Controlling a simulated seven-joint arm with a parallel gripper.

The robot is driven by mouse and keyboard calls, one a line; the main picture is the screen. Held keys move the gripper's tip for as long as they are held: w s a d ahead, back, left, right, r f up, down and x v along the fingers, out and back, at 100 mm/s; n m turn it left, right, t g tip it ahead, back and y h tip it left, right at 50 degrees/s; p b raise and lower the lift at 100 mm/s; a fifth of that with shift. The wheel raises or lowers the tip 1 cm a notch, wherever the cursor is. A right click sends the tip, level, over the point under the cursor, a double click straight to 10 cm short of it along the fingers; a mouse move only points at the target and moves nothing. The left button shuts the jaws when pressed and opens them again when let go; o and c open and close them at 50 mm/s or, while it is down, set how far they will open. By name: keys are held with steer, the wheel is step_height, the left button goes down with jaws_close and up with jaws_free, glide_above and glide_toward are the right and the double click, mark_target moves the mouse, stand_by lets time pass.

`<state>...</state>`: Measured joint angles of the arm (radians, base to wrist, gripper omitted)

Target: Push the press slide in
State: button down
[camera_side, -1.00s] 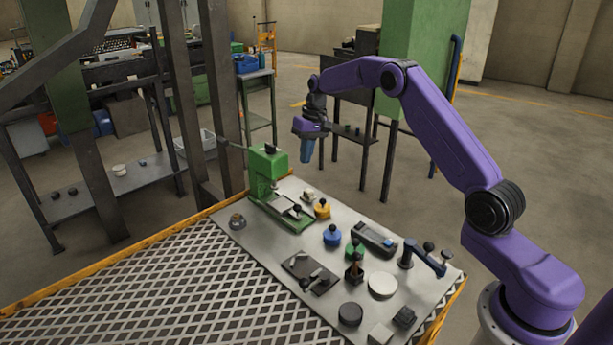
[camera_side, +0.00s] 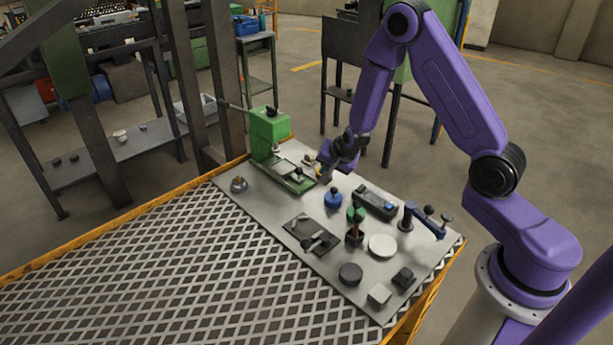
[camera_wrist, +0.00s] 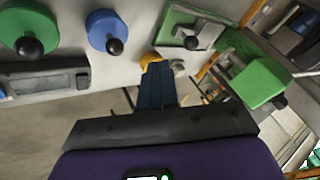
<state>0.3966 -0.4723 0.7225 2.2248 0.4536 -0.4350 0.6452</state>
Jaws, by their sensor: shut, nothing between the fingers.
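The green press (camera_side: 268,130) stands at the back left of the grey plate, and its head also shows at right in the wrist view (camera_wrist: 262,82). Its slide (camera_side: 285,167), a light metal plate with a black knob, lies on the green base; it shows at top right in the wrist view (camera_wrist: 188,30). My gripper (camera_side: 322,178) is low, just off the front-right end of the press base. Its blue fingers (camera_wrist: 155,70) are closed together and empty. They appear apart from the slide and partly cover a yellow knob (camera_wrist: 146,62).
A blue knob (camera_side: 333,198) and a grey device (camera_side: 376,203) lie close to my gripper. Green knob (camera_side: 355,213), white disc (camera_side: 382,246) and a blue-handled lever (camera_side: 424,220) stand farther right. A small metal dome (camera_side: 238,184) sits left of the press.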

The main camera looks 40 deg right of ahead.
mark_target(297, 169)
steer(key=shift+s+d+f, duration=0.1)
steer(key=shift+d+f, duration=0.2)
steer(key=shift+f, duration=0.15)
steer(key=x, duration=0.8)
steer(key=shift+d+f, duration=0.15)
steer(key=shift+d, duration=0.05)
steer(key=w, duration=0.2)
steer(key=shift+w+a, duration=0.25)
steer(key=shift+a, duration=0.15)
steer(key=shift+w+a, duration=0.35)
steer(key=shift+w, duration=0.55)
steer(key=shift+w, duration=2.05)
